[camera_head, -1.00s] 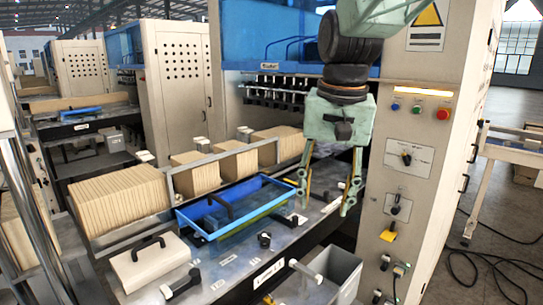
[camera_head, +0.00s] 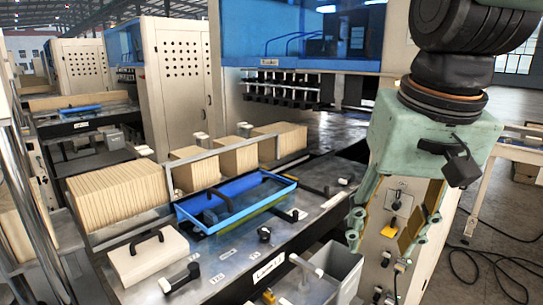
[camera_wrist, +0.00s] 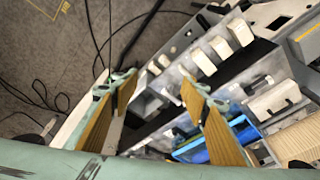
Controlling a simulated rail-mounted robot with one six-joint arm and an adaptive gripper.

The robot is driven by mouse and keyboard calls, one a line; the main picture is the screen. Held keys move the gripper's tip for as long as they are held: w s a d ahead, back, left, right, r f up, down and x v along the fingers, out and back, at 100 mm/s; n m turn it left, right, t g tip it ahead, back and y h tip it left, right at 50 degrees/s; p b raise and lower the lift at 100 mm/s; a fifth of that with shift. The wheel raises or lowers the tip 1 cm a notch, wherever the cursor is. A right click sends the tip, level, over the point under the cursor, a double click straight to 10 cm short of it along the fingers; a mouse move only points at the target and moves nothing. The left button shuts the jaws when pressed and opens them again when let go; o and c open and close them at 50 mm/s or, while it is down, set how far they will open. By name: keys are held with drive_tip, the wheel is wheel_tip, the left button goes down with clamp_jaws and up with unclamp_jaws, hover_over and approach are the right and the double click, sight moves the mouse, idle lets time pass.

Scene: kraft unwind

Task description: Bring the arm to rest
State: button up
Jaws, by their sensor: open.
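My gripper (camera_head: 382,235) hangs from the green wrist housing at the right of the head view, in front of the machine's control panel. Its two fingers are spread, with nothing between them. In the wrist view my gripper (camera_wrist: 157,82) shows two parted fingers with tan inner pads, and the table edge and floor show beyond them. My arm hides much of the control panel and its upper buttons.
A blue tray (camera_head: 240,221) lies on the dark table. A white block with a black handle (camera_head: 148,256) and a grey bin (camera_head: 336,272) are nearer. Cables (camera_head: 490,255) lie on the floor at right.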

drive_tip(key=s+d+f+b, duration=0.1)
drive_tip(key=s+f, duration=0.1)
drive_tip(key=s, duration=0.5)
drive_tip(key=s+d+f+n+t+b, duration=0.1)
drive_tip(key=s+d+f, duration=0.1)
drive_tip(key=s, duration=0.4)
drive_tip(key=shift+s+f, duration=0.4)
drive_tip(key=shift+f, duration=0.4)
idle(0.3)
